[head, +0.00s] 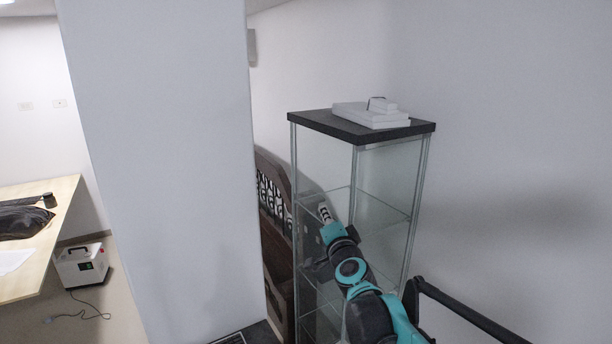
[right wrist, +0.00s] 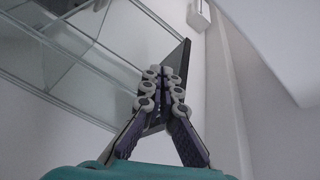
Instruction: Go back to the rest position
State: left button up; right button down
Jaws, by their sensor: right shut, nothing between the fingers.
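My right arm comes up from the lower right in the head view. Its gripper (head: 324,212) stands in front of the glass cabinet, pointing up and away from me. In the right wrist view the gripper's fingers (right wrist: 160,72) meet at their tips. They are shut with nothing between them. My left gripper is not in either view.
A glass cabinet (head: 363,131) with a dark top carries white boxes (head: 370,115). Dark carved wooden furniture (head: 272,222) stands behind it. A white pillar (head: 165,170) is left of it.

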jog(key=s+f+n+g+y, duration=0.1)
jog(key=s+f+n, duration=0.15)
jog(key=s, duration=0.25)
jog(key=s+f+n+g+y, duration=0.1)
jog(key=s+n+g, duration=0.15)
jog(key=s, duration=0.35)
jog(key=s+d+f+n+g+h, duration=0.2)
jog(key=s+d+f+n+g, duration=0.3)
jog(key=s+f, duration=0.7)
jog(key=s+d+f+n+g+h, duration=0.1)
jog(key=s+d+f+g+h, duration=0.15)
jog(key=s+d+f, duration=0.65)
jog(key=s+a+f+b, duration=0.1)
jog(key=s+f+b, duration=0.1)
jog(key=f+b, duration=0.6)
jog(key=s+a+f+b, duration=0.2)
jog(key=f+b, duration=0.7)
jog(key=shift+s+f, duration=0.15)
jog(key=shift+s, duration=0.25)
